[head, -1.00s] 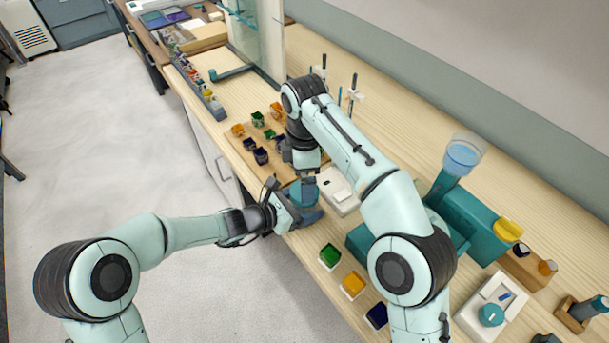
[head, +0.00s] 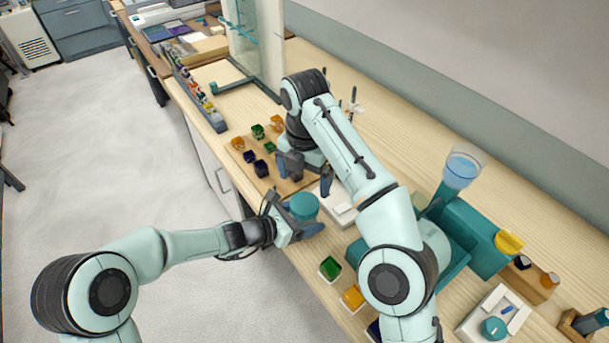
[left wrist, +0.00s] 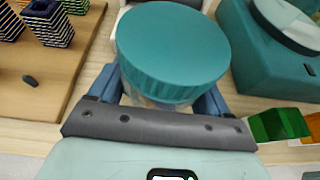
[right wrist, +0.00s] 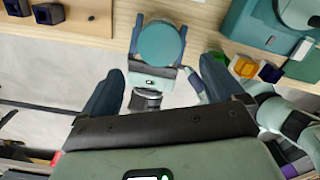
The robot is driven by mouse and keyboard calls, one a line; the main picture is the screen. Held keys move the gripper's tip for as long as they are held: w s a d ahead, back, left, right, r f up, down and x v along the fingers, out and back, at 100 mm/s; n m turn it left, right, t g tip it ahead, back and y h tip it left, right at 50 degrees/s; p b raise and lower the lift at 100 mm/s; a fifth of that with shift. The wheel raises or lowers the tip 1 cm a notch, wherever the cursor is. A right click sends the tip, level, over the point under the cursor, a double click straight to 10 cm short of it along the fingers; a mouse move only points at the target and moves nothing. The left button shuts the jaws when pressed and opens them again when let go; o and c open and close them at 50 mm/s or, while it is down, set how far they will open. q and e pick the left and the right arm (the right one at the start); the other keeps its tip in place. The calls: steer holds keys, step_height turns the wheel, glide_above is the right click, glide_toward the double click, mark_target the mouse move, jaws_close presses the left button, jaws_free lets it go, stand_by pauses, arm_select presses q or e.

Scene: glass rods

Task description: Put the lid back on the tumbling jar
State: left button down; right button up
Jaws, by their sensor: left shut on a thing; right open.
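The tumbling jar has a round teal lid (head: 304,206), which sits level on top of it; the lid also shows in the left wrist view (left wrist: 172,45) and the right wrist view (right wrist: 160,42). A little of the clear jar body (left wrist: 150,102) shows under the lid; most of it is hidden. I cannot tell whether the lid is screwed tight. My left gripper (head: 300,224) is shut around the jar body, below the lid. My right gripper (head: 308,174) is open and empty, above and apart from the lid, on its far side in the head view.
A wooden board (head: 283,192) with several coloured cubes lies beyond the jar. A white device (head: 341,208) stands close to its right. Green (head: 330,268) and orange (head: 352,297) cubes lie nearer along the front edge. A teal machine (head: 480,235) stands to the right.

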mark_target(305, 203)
steer(key=shift+f, duration=0.1)
steer(key=shift+f, duration=3.9)
steer(key=shift+c, duration=0.3)
steer(key=c, duration=1)
steer(key=shift+c, duration=0.2)
steer(key=m, duration=0.5)
steer(key=shift+m, duration=0.3)
steer(key=m, duration=0.4)
steer(key=shift+m, duration=0.3)
steer(key=o, duration=1.2)
steer(key=shift+c, duration=0.2)
